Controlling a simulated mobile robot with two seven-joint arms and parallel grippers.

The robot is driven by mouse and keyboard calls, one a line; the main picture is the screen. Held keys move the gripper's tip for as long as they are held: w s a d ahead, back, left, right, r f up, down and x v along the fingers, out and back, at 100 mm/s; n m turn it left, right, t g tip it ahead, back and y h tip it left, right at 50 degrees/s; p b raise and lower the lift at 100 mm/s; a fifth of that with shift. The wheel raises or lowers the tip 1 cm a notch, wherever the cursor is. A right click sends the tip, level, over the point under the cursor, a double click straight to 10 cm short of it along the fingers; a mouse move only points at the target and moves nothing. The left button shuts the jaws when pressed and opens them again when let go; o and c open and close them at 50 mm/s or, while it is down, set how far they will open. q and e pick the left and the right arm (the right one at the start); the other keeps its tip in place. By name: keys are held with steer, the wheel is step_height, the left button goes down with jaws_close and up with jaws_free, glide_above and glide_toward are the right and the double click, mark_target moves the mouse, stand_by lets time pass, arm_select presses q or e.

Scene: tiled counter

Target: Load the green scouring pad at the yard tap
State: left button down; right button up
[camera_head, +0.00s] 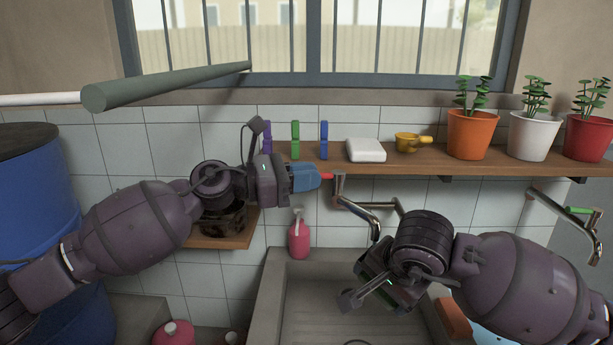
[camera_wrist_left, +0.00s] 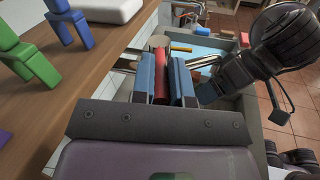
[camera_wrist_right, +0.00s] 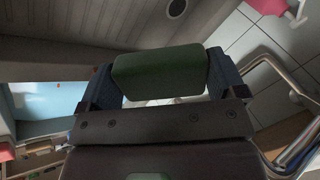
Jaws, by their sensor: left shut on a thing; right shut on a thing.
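The green scouring pad (camera_wrist_right: 160,73) lies between the fingers of my right gripper (camera_wrist_right: 163,80), which is shut on it over the sink. In the head view my right gripper (camera_head: 378,292) hides the pad. My left gripper (camera_head: 314,177) is shut on the red handle (camera_head: 327,177) of the tap (camera_head: 361,210), which has a bent metal spout above the sink. The left wrist view shows the red handle (camera_wrist_left: 161,80) between the two blue fingers. Whether water runs from the spout cannot be told.
The grey sink (camera_head: 262,305) is below. A pink bottle (camera_head: 299,238) stands behind it. The wooden shelf (camera_head: 430,160) above holds pegs, a white block (camera_head: 366,150), a yellow cup (camera_head: 407,142) and pots.

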arm_select(q)
steer(key=shift+w+g, duration=0.15)
steer(key=shift+g, duration=0.15)
steer(key=shift+w+a+m+g+h, duration=0.15)
steer(key=shift+w+m+g, duration=0.1)
steer(key=shift+m+g, duration=0.45)
steer(key=shift+w+m+g+h, duration=0.2)
steer(key=shift+m+g, duration=0.3)
steer(key=shift+g, duration=0.4)
steer(key=c, duration=1.1)
jaws_free()
steer(key=a, duration=1.2)
steer(key=shift+s, duration=0.4)
steer(key=shift+c, duration=0.5)
